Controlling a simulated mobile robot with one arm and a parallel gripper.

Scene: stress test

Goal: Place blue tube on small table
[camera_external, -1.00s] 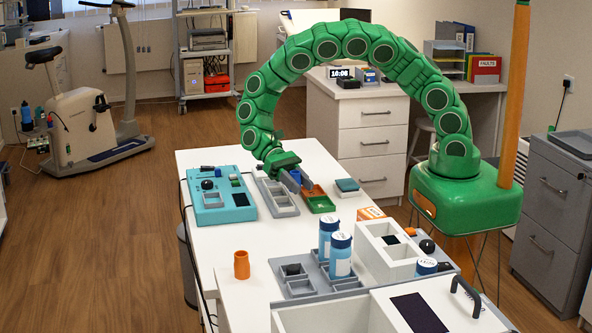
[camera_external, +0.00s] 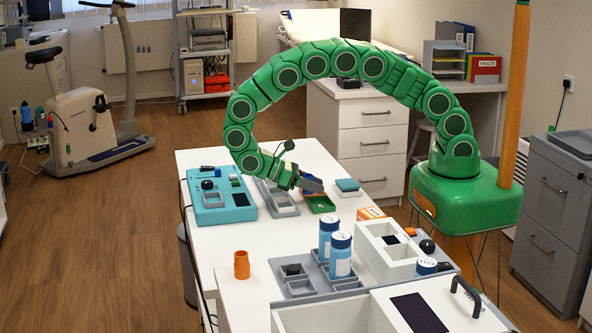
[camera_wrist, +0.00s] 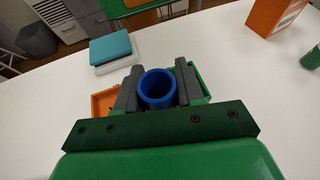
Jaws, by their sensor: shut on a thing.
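The blue tube (camera_wrist: 157,90) is a short hollow ring-topped cylinder between the two dark fingers of my gripper (camera_wrist: 157,85) in the wrist view. My gripper is shut on it, above a green tray (camera_wrist: 200,88) and an orange tray (camera_wrist: 103,102). In the external view my gripper (camera_external: 312,186) is low over the same trays, with a little blue of the tube (camera_external: 307,179) showing. The tube's lower end is hidden. A long white table (camera_external: 218,240) lies below; I cannot tell which surface is the small table.
A teal box (camera_external: 218,202) and a grey tray (camera_external: 275,205) are left of my gripper. A teal-topped block (camera_external: 347,186) is right. Blue-labelled bottles (camera_external: 340,256) and an orange cylinder (camera_external: 241,265) stand nearer the camera. The table's middle is mostly clear.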

